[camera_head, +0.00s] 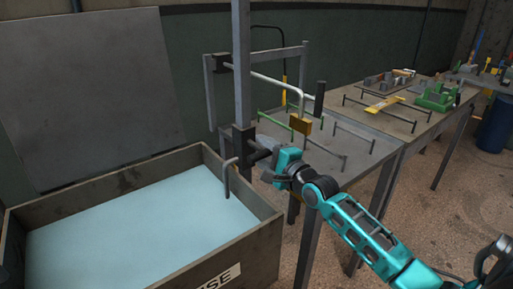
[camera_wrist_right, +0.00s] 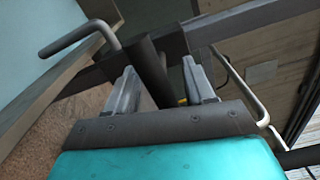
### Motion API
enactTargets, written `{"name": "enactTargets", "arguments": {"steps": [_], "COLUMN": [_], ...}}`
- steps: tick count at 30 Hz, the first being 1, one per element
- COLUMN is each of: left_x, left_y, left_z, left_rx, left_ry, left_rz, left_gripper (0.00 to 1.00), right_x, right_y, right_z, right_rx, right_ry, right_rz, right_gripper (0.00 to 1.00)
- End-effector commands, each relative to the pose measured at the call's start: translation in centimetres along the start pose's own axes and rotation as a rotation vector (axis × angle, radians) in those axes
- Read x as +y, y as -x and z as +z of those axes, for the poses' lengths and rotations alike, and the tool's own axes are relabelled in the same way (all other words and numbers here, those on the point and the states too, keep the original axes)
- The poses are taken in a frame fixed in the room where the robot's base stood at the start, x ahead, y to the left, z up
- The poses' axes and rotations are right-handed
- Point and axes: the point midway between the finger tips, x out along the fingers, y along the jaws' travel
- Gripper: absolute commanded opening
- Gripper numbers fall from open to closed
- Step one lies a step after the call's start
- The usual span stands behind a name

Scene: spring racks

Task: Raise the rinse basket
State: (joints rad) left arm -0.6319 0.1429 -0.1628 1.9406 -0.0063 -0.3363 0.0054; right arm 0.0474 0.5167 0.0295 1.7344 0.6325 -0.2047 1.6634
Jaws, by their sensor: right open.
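A rinse tank (camera_head: 245,246) full of pale blue liquid stands at the left; no basket shows in it. A grey upright post (camera_head: 242,70) rises by its right side. A dark sliding collar (camera_head: 242,139) on the post carries a bent grey hook rod (camera_head: 227,178) over the tank's edge and a dark grip bar (camera_head: 257,155). My right gripper (camera_head: 264,152) is at the grip bar. In the right wrist view its open fingers (camera_wrist_right: 160,85) stand on either side of the dark grip bar (camera_wrist_right: 149,62); contact is unclear. My left gripper is out of view.
A grey frame with a white bent rod (camera_head: 280,84) and a brass padlock-like block (camera_head: 301,124) stands behind my gripper. A metal table (camera_head: 376,130) with green and grey rods and small parts extends to the right. The floor (camera_head: 450,210) at the right is clear.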

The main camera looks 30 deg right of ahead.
Motion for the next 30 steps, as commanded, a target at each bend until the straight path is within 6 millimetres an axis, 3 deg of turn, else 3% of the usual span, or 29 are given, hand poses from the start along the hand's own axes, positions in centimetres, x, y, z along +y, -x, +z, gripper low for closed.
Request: {"name": "enactTargets", "arguments": {"steps": [7, 19, 30], "left_x": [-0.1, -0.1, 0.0], "left_y": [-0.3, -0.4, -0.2], "left_z": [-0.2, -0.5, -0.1], "left_rx": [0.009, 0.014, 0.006], "left_ry": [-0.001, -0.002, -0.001], "left_rz": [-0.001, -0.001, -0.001], "left_gripper": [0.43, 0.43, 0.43], "right_x": [0.0, 0.0, 0.0], "right_y": [-2.5, -2.9, -2.9], "right_z": [0.0, 0.0, 0.0], "right_rx": [0.000, 0.001, 0.000], "right_ry": [0.000, 0.001, 0.001], "right_rz": [-0.001, 0.000, 0.000], "right_gripper": [0.53, 0.52, 0.17]}}
